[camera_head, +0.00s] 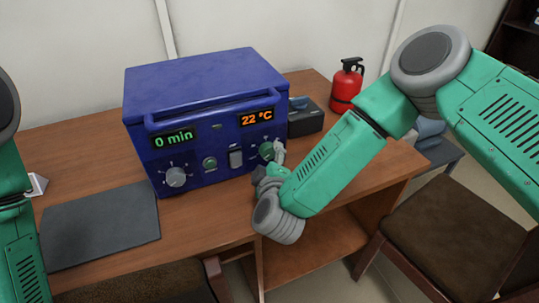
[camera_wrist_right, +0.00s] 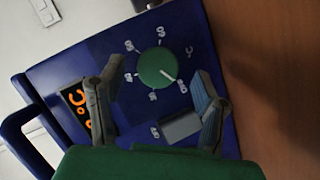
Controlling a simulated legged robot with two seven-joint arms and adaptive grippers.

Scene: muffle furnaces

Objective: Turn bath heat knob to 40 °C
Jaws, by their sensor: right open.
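The blue bath unit (camera_head: 195,90) stands on the table with a green "0 min" display (camera_head: 174,138) and an orange "22 °C" display (camera_head: 257,117). The heat knob (camera_head: 266,150) is round and green, below the orange display. In the right wrist view, the knob (camera_wrist_right: 158,67) has a white pointer toward the lower right of the picture, amid a ring of numbers too blurred to read surely. My right gripper (camera_head: 276,156) is at the front panel by the knob. In the wrist view, its fingers (camera_wrist_right: 155,108) are apart, with nothing between them gripped. My left gripper is out of view.
A grey dial (camera_head: 176,177), a small green button (camera_head: 210,163) and a grey switch (camera_head: 236,158) share the panel. A dark mat (camera_head: 100,228) lies front left. A dark box (camera_head: 305,118) and a red extinguisher (camera_head: 346,86) stand right of the unit. A chair (camera_head: 440,235) is at right.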

